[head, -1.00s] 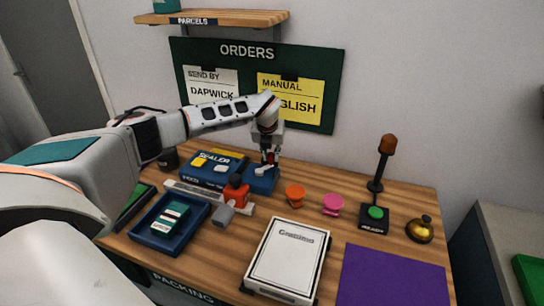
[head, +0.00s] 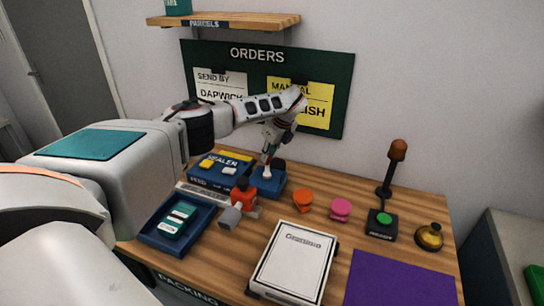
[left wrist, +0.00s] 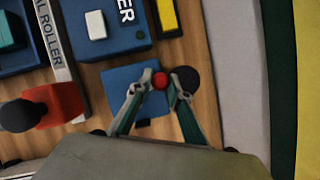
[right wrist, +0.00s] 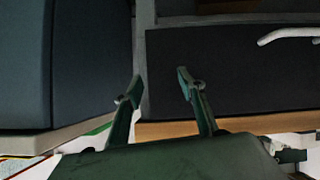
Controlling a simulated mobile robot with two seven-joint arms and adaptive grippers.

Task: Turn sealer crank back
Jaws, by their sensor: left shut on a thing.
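The blue sealer (head: 222,172) stands at the back left of the wooden table, with a smaller blue crank block (head: 270,186) at its right. My left gripper (head: 268,160) reaches down over this block. In the left wrist view the crank's red knob (left wrist: 159,81) sits between the fingertips of my left gripper (left wrist: 160,88), which is shut on it. The blue block (left wrist: 140,78) lies beneath, and a dark round part (left wrist: 186,79) is beside the right finger. My right gripper (right wrist: 157,88) is open and empty, away from the table top.
An orange cup (head: 302,200), a pink cup (head: 340,209), a green button box (head: 382,224) and a brass bell (head: 429,236) stand to the right. A red stamp-like tool (head: 243,195), a blue tray (head: 150,238) and a white-topped box (head: 293,262) are nearer. A dark panel (right wrist: 235,75) faces my right gripper.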

